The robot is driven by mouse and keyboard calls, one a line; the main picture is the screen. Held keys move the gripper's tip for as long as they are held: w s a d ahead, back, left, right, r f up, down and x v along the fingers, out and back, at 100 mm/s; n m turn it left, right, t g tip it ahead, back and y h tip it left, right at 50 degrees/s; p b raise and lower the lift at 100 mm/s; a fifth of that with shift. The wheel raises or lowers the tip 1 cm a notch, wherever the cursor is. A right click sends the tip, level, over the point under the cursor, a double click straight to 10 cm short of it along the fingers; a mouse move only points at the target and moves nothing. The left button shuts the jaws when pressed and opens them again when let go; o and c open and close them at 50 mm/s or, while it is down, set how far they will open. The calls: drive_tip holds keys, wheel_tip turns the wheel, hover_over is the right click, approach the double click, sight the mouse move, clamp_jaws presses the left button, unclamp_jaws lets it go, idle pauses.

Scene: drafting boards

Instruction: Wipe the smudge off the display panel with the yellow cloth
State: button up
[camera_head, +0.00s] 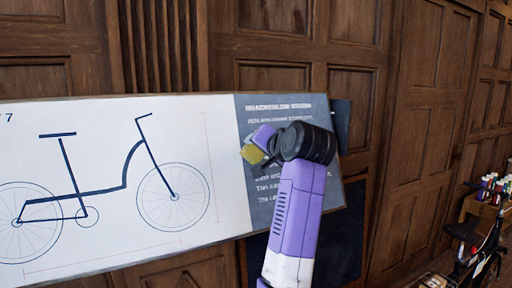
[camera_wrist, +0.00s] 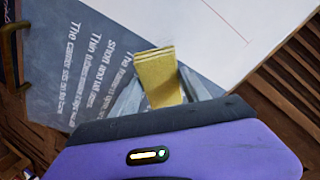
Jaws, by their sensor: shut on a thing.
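The yellow cloth (camera_wrist: 158,80) is a folded pad, held between the fingers of my gripper (camera_wrist: 160,95). In the head view, the cloth (camera_head: 252,154) shows at the tip of my gripper (camera_head: 258,147), over the left edge of the dark grey display panel (camera_head: 270,221). The panel has white text and forms the right end of a board; it also shows in the wrist view (camera_wrist: 60,52). I cannot tell whether the cloth touches the panel. No smudge is clearly visible; my arm and gripper hide part of the panel.
A white board (camera_head: 110,220) with a bicycle drawing adjoins the panel on the left. Dark wooden wall panelling (camera_head: 415,130) stands behind. At the far right are a bicycle (camera_head: 480,245) and a crate (camera_head: 484,211) with several coloured bottles.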

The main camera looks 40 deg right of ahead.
drive_tip(key=shift+s+a+r, duration=0.15)
drive_tip(key=shift+s, duration=0.35)
drive_tip(key=p+v, duration=0.1)
drive_tip(key=v, duration=0.2)
drive_tip(key=shift+r, duration=0.15)
drive_tip(key=shift+w+p, duration=0.15)
drive_tip(key=shift+p, duration=0.15)
idle(0.3)
drive_tip(key=shift+r+p+x, duration=0.15)
drive_tip(key=shift+r+x, duration=0.05)
drive_tip(key=shift+x, duration=1.3)
drive_tip(key=shift+r+p+x, duration=0.15)
drive_tip(key=shift+r+x, duration=0.1)
drive_tip(key=shift+x, duration=1.25)
drive_tip(key=shift+w+f, duration=0.1)
drive_tip(key=shift+w, duration=0.4)
drive_tip(key=shift+x, duration=1)
drive_tip(key=shift+f, duration=0.1)
